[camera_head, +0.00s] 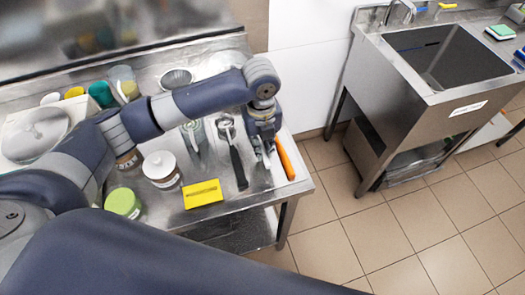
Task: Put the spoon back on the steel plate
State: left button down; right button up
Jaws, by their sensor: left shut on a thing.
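My left gripper (266,164) points down at the right end of the steel worktop (262,198). It is shut on a thin thing, likely the spoon, which its fingers mostly hide. An orange strip-like piece (285,160) lies just right of the fingers, close to the worktop's right edge; whether it touches them I cannot tell. A scoop with a black handle (239,168) lies left of the gripper. I cannot clearly single out the steel plate; the area under the fingers is small and partly covered. My right gripper is not in view.
A yellow block (203,194), a white-lidded jar (160,167) and a green-lidded tub (123,203) stand near the front. A steel sink (440,60) stands right, across open tiled floor.

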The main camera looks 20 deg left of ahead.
pick_arm(q)
notch_tip(320, 180, down, 3)
jog(key=shift+s+p, duration=0.1)
jog(key=shift+p, duration=0.55)
jog(key=shift+f, duration=0.2)
jog(key=shift+f, duration=0.1)
jog(key=c, duration=1.6)
grip_release()
jog(key=shift+c, duration=0.2)
notch_tip(320, 180, up, 12)
jog(key=b, duration=0.2)
jog(key=shift+b, duration=0.4)
jog(key=shift+a, duration=0.1)
